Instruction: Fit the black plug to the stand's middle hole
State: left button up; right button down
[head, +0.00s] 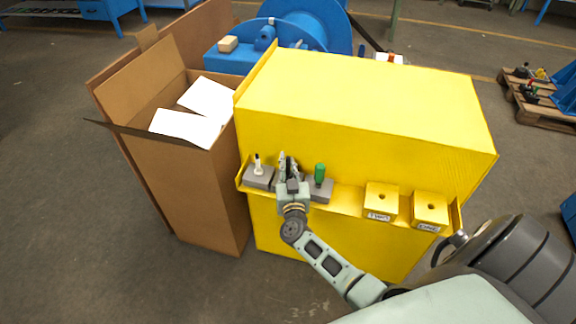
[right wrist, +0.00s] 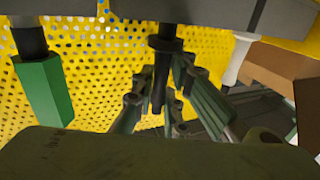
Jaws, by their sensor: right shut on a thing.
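The black plug (right wrist: 164,45) shows in the right wrist view, its top end against a grey block (right wrist: 200,12). I cannot tell how deep it sits there. My right gripper (head: 287,162) is at the yellow cabinet's shelf, between the white plug (head: 258,164) and the green plug (head: 320,172). In the right wrist view its fingers (right wrist: 160,88) close around the black plug from both sides. In the head view the gripper mostly hides the black plug. The white and green plugs stand upright on grey blocks (head: 259,179). My left gripper is out of view.
Two yellow blocks with holes, a left one (head: 381,200) and a right one (head: 431,208), stand further right on the shelf (head: 346,196). The yellow cabinet (head: 370,100) rises behind. An open cardboard box (head: 190,185) stands close on the left.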

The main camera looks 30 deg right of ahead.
jog(key=shift+f+b, duration=0.45)
jog(key=shift+f, duration=0.25)
jog(key=c, duration=1.7)
grip_release()
jog(key=v, duration=1.2)
jog(key=shift+f, duration=0.1)
